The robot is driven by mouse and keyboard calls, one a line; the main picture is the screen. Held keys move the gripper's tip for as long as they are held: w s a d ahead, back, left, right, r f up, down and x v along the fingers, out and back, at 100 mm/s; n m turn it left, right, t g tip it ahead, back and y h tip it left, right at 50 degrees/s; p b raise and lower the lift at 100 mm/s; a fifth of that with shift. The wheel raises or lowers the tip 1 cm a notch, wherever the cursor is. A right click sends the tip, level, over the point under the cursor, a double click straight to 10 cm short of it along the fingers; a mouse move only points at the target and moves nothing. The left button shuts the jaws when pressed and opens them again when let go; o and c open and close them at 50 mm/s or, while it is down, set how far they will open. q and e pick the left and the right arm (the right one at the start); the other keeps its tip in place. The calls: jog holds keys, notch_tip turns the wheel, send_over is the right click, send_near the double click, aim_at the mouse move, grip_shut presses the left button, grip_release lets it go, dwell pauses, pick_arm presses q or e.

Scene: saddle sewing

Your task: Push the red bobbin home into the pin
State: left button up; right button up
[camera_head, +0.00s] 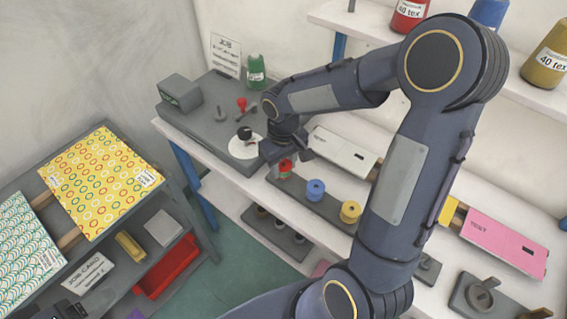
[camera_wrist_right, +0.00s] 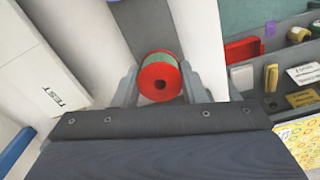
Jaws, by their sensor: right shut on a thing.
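The red bobbin (camera_head: 285,168) is at the left end of a dark rack, beside a blue bobbin (camera_head: 316,189) and a yellow bobbin (camera_head: 350,211). In the right wrist view the red bobbin (camera_wrist_right: 160,78) shows its round red flange, dark centre hole and a greenish band behind. My right gripper (camera_head: 283,158) is shut on it; in the wrist view its two grey fingers (camera_wrist_right: 160,92) stand on either side. I cannot tell whether the bobbin touches the rack. No pin under the bobbin is visible. My left gripper is not in view.
A grey machine base (camera_head: 200,125) with a white disc (camera_head: 244,148) and upright posts stands left of the gripper. A white test box (camera_head: 343,151) lies behind the rack. A pink test box (camera_head: 503,241) lies at the right. A shelf (camera_head: 365,22) with thread cones is above.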

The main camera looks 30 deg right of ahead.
jog(key=shift+f+b, duration=0.3)
jog(key=shift+f, duration=0.15)
jog(key=o, duration=1.1)
jog(key=shift+o, duration=0.2)
jog(key=shift+r, duration=0.1)
notch_tip(320, 180, up, 7)
jog(key=shift+r, duration=0.4)
